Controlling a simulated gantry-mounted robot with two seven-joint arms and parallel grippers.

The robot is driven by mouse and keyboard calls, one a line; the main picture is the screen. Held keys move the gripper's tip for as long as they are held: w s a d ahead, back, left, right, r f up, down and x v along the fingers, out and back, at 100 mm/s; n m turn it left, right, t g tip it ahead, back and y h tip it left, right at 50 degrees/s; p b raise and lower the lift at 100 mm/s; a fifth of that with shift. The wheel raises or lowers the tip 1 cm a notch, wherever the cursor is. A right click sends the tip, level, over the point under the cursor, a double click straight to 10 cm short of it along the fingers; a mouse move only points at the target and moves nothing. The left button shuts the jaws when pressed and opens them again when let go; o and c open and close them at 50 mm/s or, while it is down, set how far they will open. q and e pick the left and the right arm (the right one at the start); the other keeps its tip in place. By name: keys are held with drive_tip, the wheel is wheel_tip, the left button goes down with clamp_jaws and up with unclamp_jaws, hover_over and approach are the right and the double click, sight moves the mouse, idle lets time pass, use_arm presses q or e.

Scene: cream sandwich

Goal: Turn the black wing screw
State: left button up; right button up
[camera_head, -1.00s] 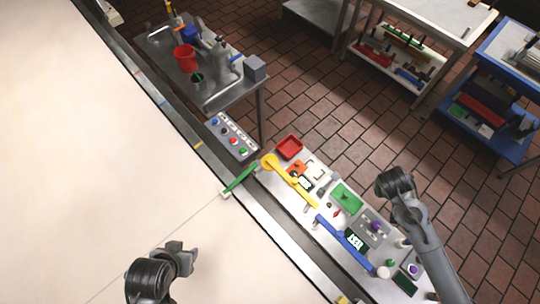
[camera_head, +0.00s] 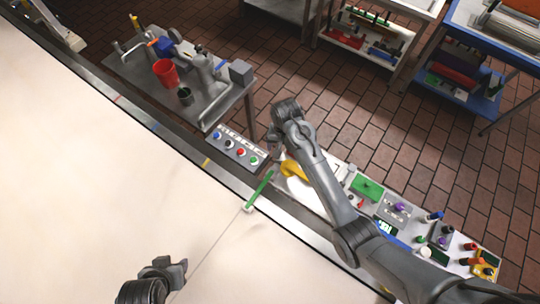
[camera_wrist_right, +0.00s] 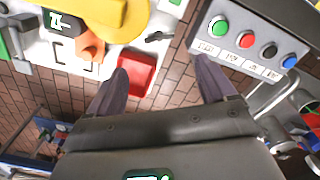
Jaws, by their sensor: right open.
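In the right wrist view, a small black part (camera_wrist_right: 158,36) that looks like the wing screw sits on the white board between the yellow lever (camera_wrist_right: 108,15) and the button panel (camera_wrist_right: 243,45). My right gripper (camera_wrist_right: 161,66) is open and empty, its two dark fingers spread and apart from this part, which lies beyond the fingertips. In the head view my right gripper (camera_head: 277,155) is over the board's upper end, and its arm hides much of the board; I cannot make out the screw there. My left gripper (camera_head: 176,272) is over the cream table, its jaws unclear.
A red tray (camera_wrist_right: 137,72) lies close to the fingertips in the wrist view. The button panel (camera_head: 236,149) and a green bar (camera_head: 259,190) are beside the right gripper. A metal sink table with a red bucket (camera_head: 165,72) stands beyond. The cream table (camera_head: 80,170) is largely clear.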

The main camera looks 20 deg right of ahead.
wheel_tip(320, 180, down, 9)
drive_tip(key=shift+s+f, duration=0.1)
use_arm(q)
drive_tip(key=shift+s+d+f, duration=0.2)
drive_tip(key=shift+d, duration=0.1)
use_arm(e)
drive_tip(key=shift+f, duration=0.7)
